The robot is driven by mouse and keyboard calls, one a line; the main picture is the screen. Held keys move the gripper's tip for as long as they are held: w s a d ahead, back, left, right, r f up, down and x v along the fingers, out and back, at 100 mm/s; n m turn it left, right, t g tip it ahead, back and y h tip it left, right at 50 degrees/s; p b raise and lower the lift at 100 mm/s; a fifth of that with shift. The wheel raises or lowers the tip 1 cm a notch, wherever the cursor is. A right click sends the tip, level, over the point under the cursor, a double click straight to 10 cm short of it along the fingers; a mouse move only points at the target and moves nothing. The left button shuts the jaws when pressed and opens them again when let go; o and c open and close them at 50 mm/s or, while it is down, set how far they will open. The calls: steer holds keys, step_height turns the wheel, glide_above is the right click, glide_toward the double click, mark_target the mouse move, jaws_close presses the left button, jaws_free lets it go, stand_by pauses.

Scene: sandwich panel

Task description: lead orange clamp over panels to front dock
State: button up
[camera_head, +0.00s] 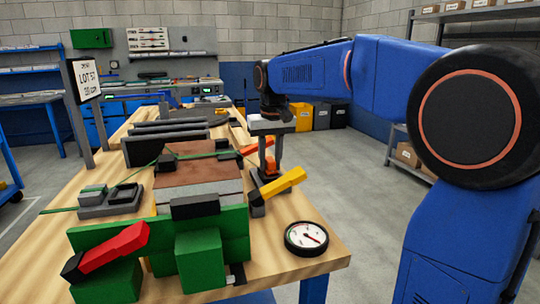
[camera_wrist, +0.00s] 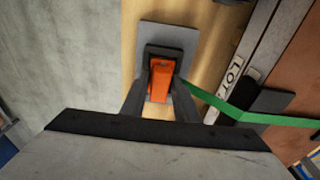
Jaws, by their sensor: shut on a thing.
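My gripper (camera_head: 268,172) is in the head view at the right side of the bench, pointing down. It is shut on the orange clamp (camera_wrist: 160,82), which shows between my fingers in the wrist view. Behind the clamp there is a dark block on a grey plate (camera_wrist: 183,32); I cannot tell whether they touch. A green strap (camera_wrist: 207,99) runs from the clamp towards the panels. In the head view it crosses the brown-topped panel stack (camera_head: 198,173) to the left. A grey dock-like plate (camera_head: 97,211) lies left of the stack; which dock is the front one is unclear.
A green fixture (camera_head: 200,258) with a red handle (camera_head: 115,247) stands at the near end. A yellow handle (camera_head: 283,185) and a round dial gauge (camera_head: 306,238) are close to my gripper's near side. Dark upright panels (camera_head: 165,145) stand behind the stack.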

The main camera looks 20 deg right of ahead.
steer(key=shift+f, duration=0.3)
steer(key=o, duration=1.2)
steer(key=shift+c, duration=0.2)
step_height(320, 180, up, 17)
steer(key=s, duration=0.2)
steer(key=shift+r, duration=0.15)
steer(key=shift+s, duration=0.1)
